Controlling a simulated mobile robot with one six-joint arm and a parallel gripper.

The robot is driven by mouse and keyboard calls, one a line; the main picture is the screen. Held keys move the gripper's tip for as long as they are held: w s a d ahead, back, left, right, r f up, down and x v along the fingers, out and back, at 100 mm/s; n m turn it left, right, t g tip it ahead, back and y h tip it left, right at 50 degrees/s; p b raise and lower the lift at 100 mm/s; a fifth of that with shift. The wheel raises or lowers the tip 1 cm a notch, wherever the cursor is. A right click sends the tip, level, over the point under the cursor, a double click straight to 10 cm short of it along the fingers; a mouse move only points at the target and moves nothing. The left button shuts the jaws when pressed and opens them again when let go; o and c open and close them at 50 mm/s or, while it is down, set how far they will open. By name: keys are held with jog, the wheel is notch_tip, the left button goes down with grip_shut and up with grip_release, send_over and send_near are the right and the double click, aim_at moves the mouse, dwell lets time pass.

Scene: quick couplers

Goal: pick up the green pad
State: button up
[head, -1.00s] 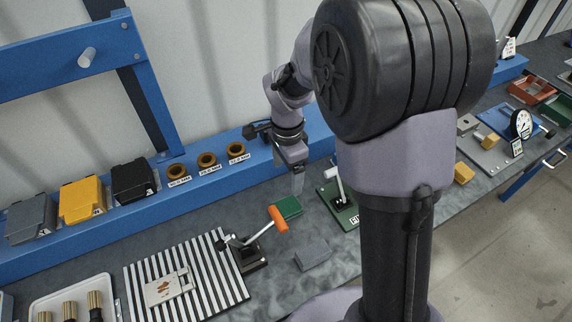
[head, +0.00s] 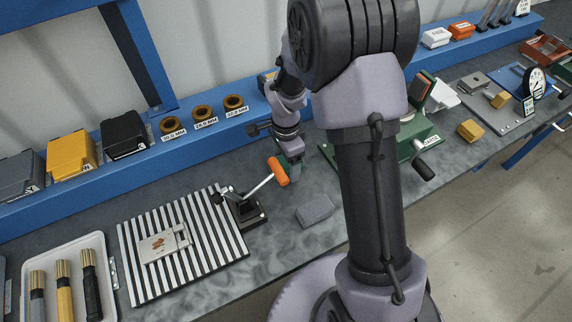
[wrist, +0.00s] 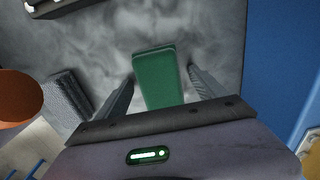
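The green pad (wrist: 158,72) lies on the grey worktop in the wrist view, a flat oblong block. My gripper (wrist: 161,75) is open, with one finger on each side of the pad. A small gap shows between each finger and the pad. In the head view my gripper (head: 291,178) reaches down to the worktop just behind the orange clamp handle. The pad is mostly hidden there by the gripper and the handle.
The toggle clamp's orange handle (head: 278,171) stands close to my gripper. A grey block (head: 315,210) lies in front, and a striped plate (head: 232,255) to the left. A blue ledge (head: 50,218) runs behind. Green equipment (head: 415,137) stands to the right.

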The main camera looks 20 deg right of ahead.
jog(key=c, duration=1.2)
notch_tip(320, 180, up, 18)
jog(key=p, duration=0.5)
jog(key=shift+p, duration=0.4)
jog(key=shift+c, duration=0.2)
